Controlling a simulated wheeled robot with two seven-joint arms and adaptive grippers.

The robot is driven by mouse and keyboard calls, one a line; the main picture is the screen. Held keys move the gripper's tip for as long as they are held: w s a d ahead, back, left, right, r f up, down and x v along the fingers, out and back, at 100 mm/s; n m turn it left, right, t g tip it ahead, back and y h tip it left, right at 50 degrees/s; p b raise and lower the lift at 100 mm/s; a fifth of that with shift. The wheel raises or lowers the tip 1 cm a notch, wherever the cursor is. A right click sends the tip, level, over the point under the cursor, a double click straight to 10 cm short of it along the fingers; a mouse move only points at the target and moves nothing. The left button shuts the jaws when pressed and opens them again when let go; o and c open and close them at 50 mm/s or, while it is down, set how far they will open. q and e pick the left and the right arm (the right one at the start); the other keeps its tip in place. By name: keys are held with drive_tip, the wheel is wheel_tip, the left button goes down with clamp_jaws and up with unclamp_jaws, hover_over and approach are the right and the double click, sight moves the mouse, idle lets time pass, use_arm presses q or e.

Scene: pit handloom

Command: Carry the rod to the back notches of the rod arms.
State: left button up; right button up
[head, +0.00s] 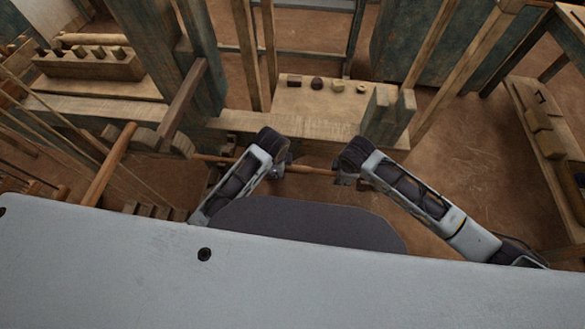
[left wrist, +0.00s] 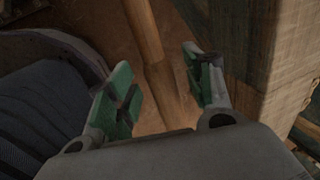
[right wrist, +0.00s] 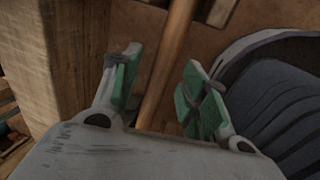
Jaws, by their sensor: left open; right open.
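The rod (head: 312,170) is a thin brown wooden bar running roughly crosswise in front of the loom's front beam. My left gripper (head: 280,166) is open at the rod; in the left wrist view the rod (left wrist: 150,50) passes between its spread green-padded fingers (left wrist: 162,90). My right gripper (head: 347,180) is also open further right along the rod; in the right wrist view the rod (right wrist: 168,65) runs between its fingers (right wrist: 160,90). I cannot tell whether any pad touches the rod. I cannot make out the rod arms' back notches clearly.
The loom's front beam (head: 240,123) lies just behind the grippers. A notched wooden upright (head: 386,118) stands right of it, and a slanted brown bar (head: 108,165) lies at left. A board (head: 318,97) with several small pieces is behind. Brown floor (head: 465,140) is open at right.

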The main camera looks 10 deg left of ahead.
use_arm(q)
drive_tip(key=c, duration=0.9)
use_arm(e)
drive_tip(key=c, duration=0.9)
use_arm(q)
clamp_jaws()
use_arm(e)
clamp_jaws()
use_arm(q)
drive_tip(key=shift+r, duration=0.25)
use_arm(e)
drive_tip(key=shift+r, duration=0.25)
